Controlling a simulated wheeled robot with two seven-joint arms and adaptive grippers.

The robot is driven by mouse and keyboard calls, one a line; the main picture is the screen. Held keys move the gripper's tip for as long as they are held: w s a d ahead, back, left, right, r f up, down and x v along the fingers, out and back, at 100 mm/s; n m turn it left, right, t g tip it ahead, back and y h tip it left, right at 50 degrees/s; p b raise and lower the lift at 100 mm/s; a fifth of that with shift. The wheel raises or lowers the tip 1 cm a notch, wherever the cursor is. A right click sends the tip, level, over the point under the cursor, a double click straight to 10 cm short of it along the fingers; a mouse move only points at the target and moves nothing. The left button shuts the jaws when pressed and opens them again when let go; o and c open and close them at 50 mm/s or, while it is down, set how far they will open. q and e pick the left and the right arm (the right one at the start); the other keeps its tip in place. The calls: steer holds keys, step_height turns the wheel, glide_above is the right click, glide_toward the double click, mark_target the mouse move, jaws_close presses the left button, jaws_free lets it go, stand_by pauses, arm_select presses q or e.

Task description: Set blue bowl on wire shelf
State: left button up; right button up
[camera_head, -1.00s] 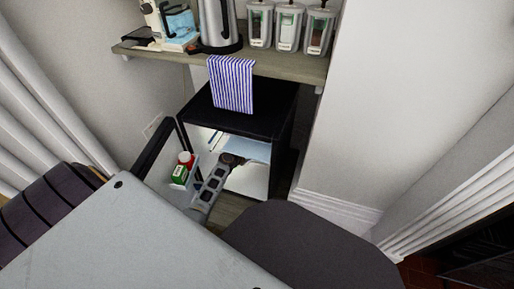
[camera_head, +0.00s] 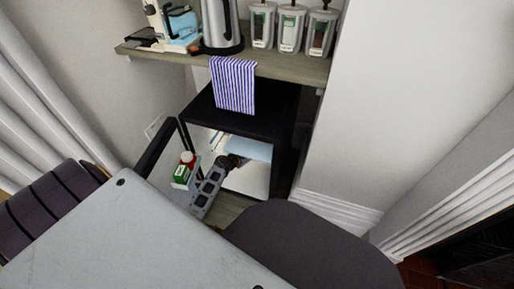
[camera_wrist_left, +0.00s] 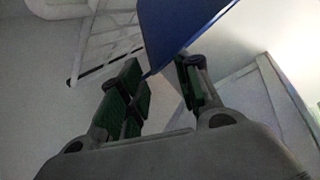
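The blue bowl (camera_wrist_left: 178,28) fills the upper middle of the left wrist view, tilted, its lower edge between the green-padded fingers. White wire shelf bars (camera_wrist_left: 105,40) show at the upper left of that view, beyond the fingers. In the head view, an open black mini fridge (camera_head: 245,118) stands under the counter. A pale blue shape (camera_head: 250,149) shows inside it; I cannot tell whether it is the bowl. The left fingertips cannot be made out in the head view. My right gripper is not in view.
A striped towel (camera_head: 233,84) hangs from the wooden shelf (camera_head: 285,66) above. A kettle (camera_head: 221,25) and several canisters stand there. White walls flank the fridge.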

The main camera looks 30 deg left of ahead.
arm_select(q)
steer(key=p+v, duration=0.1)
steer(key=v, duration=0.7)
steer(key=shift+s+r, duration=0.15)
steer(key=shift+s, duration=0.2)
steer(key=shift+a, duration=0.1)
stand_by(0.6)
steer(key=s+d+n+g+h, duration=0.1)
steer(key=s+d+g, duration=0.3)
steer(key=s+d, duration=0.6)
steer(key=s+d+n+g+h, duration=0.1)
steer(key=s+d+n+g, duration=0.3)
steer(key=s+d, duration=0.7)
steer(key=shift+s+d+h, duration=0.25)
steer(key=shift+d+h, duration=0.05)
steer(key=shift+d, duration=3.5)
